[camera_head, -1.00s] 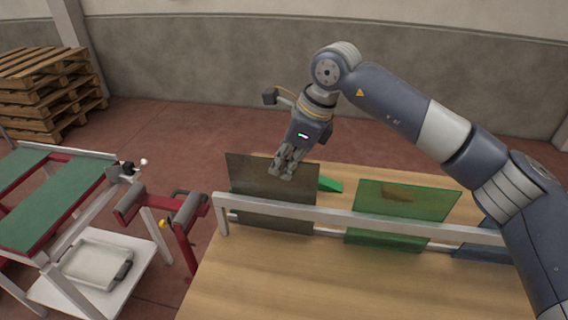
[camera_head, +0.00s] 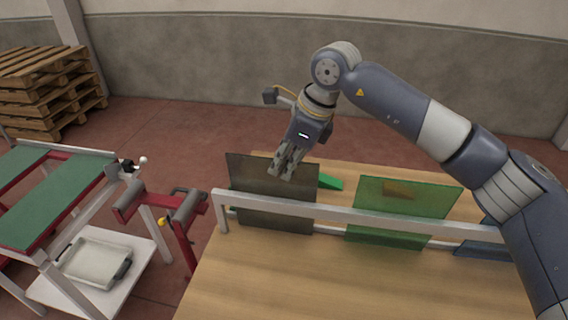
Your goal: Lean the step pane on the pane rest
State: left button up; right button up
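A dark grey-brown pane (camera_head: 262,205) stands tilted at the left end of the pane rest, a pale rail frame (camera_head: 345,214) on the wooden table. A green pane (camera_head: 385,228) leans at the middle of the rest. A blue pane (camera_head: 482,251) at the right is partly hidden by my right arm. The frames do not tell which pane is the step pane. Whether the fingers pinch the pane is not clear. My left gripper is not in view.
A green wedge-shaped piece (camera_head: 330,182) and a small brown block (camera_head: 398,189) lie on the table (camera_head: 250,285) behind the rail. A red-framed machine with green belts (camera_head: 60,200) stands at the left. Pallets (camera_head: 48,92) are stacked behind it. The table front is clear.

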jog(key=shift+o, duration=1)
jog(key=shift+d, duration=0.1)
jog(key=v, duration=1.2)
jog(key=shift+r, duration=0.1)
